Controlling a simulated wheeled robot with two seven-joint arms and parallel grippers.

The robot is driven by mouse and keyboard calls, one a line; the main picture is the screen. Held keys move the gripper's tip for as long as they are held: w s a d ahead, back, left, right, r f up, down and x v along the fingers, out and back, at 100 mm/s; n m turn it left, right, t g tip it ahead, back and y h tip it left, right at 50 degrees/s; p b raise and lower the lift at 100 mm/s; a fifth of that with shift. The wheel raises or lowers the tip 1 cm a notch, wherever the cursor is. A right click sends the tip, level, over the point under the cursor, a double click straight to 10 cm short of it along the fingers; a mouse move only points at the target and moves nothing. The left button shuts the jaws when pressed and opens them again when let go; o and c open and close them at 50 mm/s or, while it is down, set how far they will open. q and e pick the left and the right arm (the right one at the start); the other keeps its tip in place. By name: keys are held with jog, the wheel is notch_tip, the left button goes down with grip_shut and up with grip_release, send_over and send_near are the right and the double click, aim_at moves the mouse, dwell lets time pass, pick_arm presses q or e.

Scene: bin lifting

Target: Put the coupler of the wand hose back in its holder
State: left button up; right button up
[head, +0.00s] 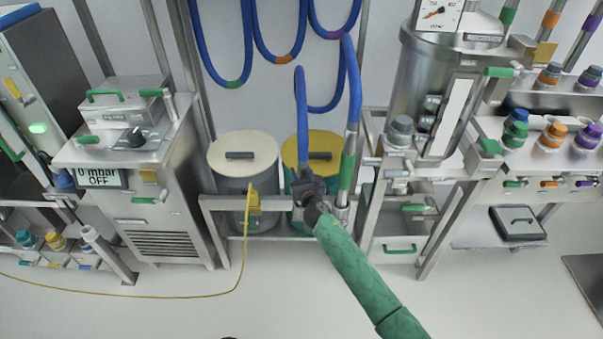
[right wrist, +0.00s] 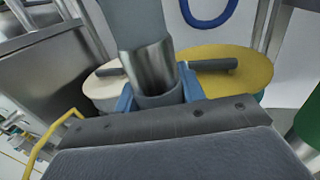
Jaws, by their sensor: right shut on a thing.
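My right gripper (head: 306,190) is at the front rail, with its green-sleeved arm coming from the lower right. It is shut on the coupler at the lower end of a blue hose (head: 302,115). In the right wrist view the coupler (right wrist: 150,68) is a bright metal cylinder with a grey collar, between the blue fingers of the gripper (right wrist: 158,95). In the head view the gripper mostly hides the coupler. A second blue hose with a green band (head: 347,172) runs down to the rail just right of it. I cannot make out the coupler's holder for certain. My left gripper is out of view.
A cream-lidded bin (head: 243,150) and a yellow-lidded bin (head: 325,145) stand behind the metal rail (head: 222,202). A yellow cable (head: 242,270) runs across the floor. A steel cabinet (head: 160,215) stands left, a steel vessel (head: 415,85) right. The floor in front is clear.

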jog(key=shift+f, duration=0.25)
jog(key=shift+f+b, duration=1)
jog(key=shift+b, duration=0.05)
jog(key=shift+f+b, duration=0.95)
jog(key=shift+f, duration=0.25)
dwell(1.2)
jog(key=o, duration=1.3)
jog(key=shift+c, duration=0.2)
jog(key=shift+s, duration=0.1)
jog(key=v, duration=0.7)
jog(key=shift+s, duration=0.3)
jog(key=shift+d, duration=0.1)
